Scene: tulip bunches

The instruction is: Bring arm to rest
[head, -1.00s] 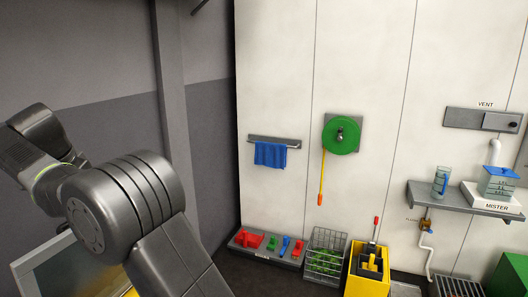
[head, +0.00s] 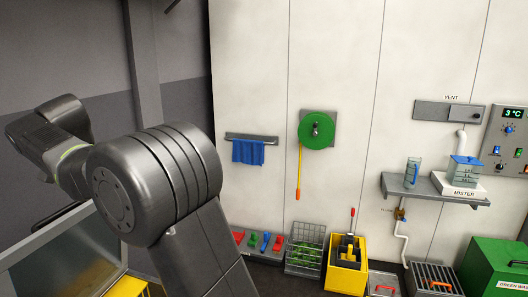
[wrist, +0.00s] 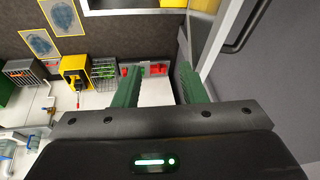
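My gripper (wrist: 157,84) shows in the wrist view as two green fingers standing well apart, with nothing between them but the distant floor and wall. It is open and empty. In the head view my arm is folded at the left, its large dark joints in front of a glass-sided case, and the gripper itself is out of sight there. No tulips show in my grip.
A glass-sided case (head: 75,255) stands close behind my arm. Along the white wall are a wire basket (head: 304,250), a yellow bin (head: 345,275), a green bin (head: 495,268) and a shelf (head: 400,190) with a mister (head: 462,186). A green reel (head: 316,129) hangs above.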

